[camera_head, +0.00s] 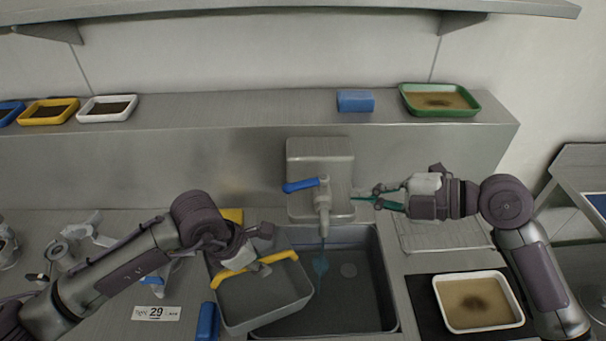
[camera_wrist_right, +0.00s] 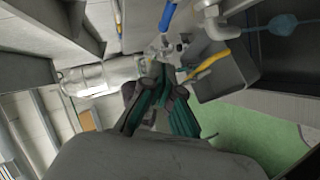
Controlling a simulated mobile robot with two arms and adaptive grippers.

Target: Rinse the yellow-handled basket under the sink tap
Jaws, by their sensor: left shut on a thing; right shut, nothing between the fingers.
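The grey basket (camera_head: 262,300) with its yellow handle (camera_head: 250,278) is tilted over the left part of the sink (camera_head: 362,290). My left gripper (camera_head: 258,266) is shut on the yellow handle. The tap (camera_head: 323,200) stands behind the sink with its blue lever (camera_head: 300,185) pointing left. A thin blue stream (camera_head: 322,258) falls from the spout beside the basket's right wall. My right gripper (camera_head: 358,198) is shut and empty, just right of the tap. In the right wrist view, the basket (camera_wrist_right: 222,82), the blue lever (camera_wrist_right: 168,14) and the stream (camera_wrist_right: 284,25) also show.
A white tray with brown liquid (camera_head: 476,302) lies right of the sink. A wire rack (camera_head: 440,236) is behind it. A blue block (camera_head: 207,322) and a label marked 29 (camera_head: 157,313) are at the left. The ledge holds a green tray (camera_head: 440,100) and a blue sponge-like block (camera_head: 355,101).

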